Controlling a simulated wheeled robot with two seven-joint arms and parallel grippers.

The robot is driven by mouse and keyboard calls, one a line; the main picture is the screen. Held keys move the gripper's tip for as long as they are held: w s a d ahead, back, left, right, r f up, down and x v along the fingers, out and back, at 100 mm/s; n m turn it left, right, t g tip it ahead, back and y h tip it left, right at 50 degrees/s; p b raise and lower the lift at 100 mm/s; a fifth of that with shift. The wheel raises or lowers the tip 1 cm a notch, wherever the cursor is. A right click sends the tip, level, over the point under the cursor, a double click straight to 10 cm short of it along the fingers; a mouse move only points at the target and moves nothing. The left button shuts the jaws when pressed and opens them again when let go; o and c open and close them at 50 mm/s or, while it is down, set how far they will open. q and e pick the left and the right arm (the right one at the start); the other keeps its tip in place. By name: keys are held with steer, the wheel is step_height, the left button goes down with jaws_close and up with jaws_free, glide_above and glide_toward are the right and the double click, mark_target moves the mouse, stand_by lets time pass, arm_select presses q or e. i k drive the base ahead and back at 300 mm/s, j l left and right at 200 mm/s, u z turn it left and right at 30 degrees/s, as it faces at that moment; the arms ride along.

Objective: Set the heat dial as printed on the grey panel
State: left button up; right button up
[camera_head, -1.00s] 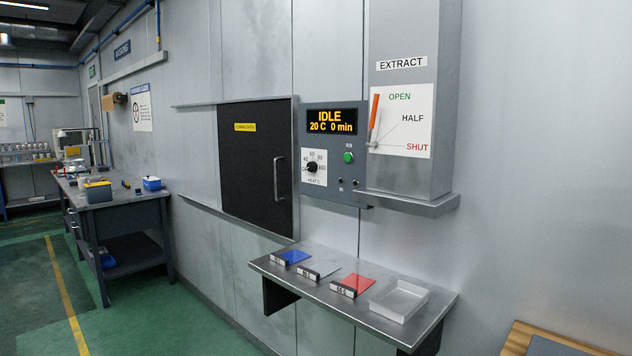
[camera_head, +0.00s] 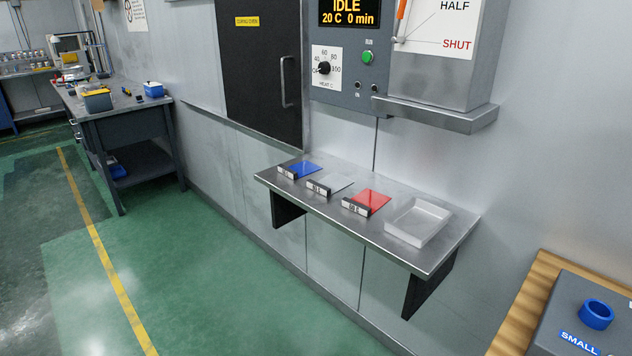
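The heat dial (camera_head: 324,68) is a black knob on a white square plate marked around with OFF-side, 40, 60, 80 and 100 and "HEAT C" below. It is on the grey control panel (camera_head: 349,97) on the wall, right of the dark oven door (camera_head: 262,85). Its pointer appears turned to the left, toward the lowest mark, but is small. The display (camera_head: 349,13) reads IDLE, 20 C, 0 min, with its top cut off. A green RUN button (camera_head: 367,57) is right of the dial. No printed setting is legible to me. Neither gripper is in view.
A metal shelf (camera_head: 290,202) below holds blue (camera_head: 306,169), clear and red (camera_head: 373,200) plates with small labels, and a white tray (camera_head: 418,221). The extract box (camera_head: 440,75) juts out right of the panel. A wooden-edged bench (camera_head: 512,310) stands at lower right. Green floor is clear.

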mark_target(324, 67)
steer(key=i+j+z, duration=0.1)
steer(key=i+j, duration=0.15)
steer(key=i+j+z, duration=0.1)
steer(key=j, duration=0.3)
steer(key=i+j+z, duration=0.1)
steer(key=i+j, duration=0.2)
steer(key=i+j+z, duration=0.1)
steer(key=j, duration=0.3)
steer(key=i, duration=0.1)
